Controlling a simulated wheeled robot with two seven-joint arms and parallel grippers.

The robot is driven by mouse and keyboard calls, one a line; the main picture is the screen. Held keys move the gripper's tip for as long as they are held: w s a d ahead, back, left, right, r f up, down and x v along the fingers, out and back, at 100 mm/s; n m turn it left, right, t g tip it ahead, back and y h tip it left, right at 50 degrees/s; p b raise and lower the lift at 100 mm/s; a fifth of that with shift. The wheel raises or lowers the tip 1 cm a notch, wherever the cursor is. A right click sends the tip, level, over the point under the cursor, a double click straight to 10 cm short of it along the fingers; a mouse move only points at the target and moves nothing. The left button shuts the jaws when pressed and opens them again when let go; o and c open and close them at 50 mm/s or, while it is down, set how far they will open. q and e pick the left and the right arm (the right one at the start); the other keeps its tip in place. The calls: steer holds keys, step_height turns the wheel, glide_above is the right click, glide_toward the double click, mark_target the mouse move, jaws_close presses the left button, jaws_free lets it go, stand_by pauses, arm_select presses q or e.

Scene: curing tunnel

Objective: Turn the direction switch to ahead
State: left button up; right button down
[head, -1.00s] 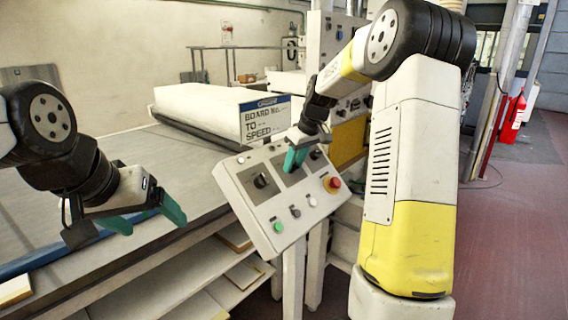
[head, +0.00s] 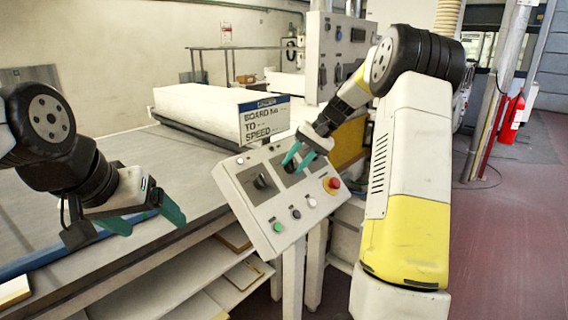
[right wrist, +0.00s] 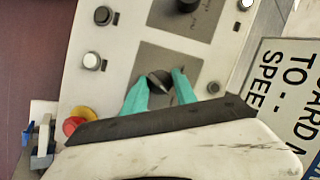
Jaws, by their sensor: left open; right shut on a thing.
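A tilted light-grey control panel (head: 285,222) carries two dark rotary switches on grey plates; I cannot read their labels. One switch (head: 262,181) is free on the left and shows at the top of the right wrist view (right wrist: 187,4). The other switch (right wrist: 160,80) sits between the green fingers of my right gripper (right wrist: 160,90). That gripper is shut on its knob; in the head view the right gripper (head: 297,160) largely hides it. My left gripper (head: 148,220) is open and empty, left of the panel above the bench.
The panel also has a red-and-yellow stop button (head: 332,184), a green button (head: 278,227), a black button (head: 296,214) and a white button (head: 312,202). A sign reading BOARD TO SPEED (head: 264,122) stands behind it. The bench (head: 160,165) is mostly clear.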

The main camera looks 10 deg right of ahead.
steer(key=m+y, duration=0.1)
steer(key=m, duration=0.2)
steer(key=shift+d, duration=0.15)
steer(key=shift+m, duration=0.4)
steer(key=c, duration=1.3)
jaws_free()
steer(key=shift+o, duration=0.2)
steer(key=v, duration=0.7)
steer(key=shift+s+d+r, duration=0.15)
steer(key=shift+d, duration=0.15)
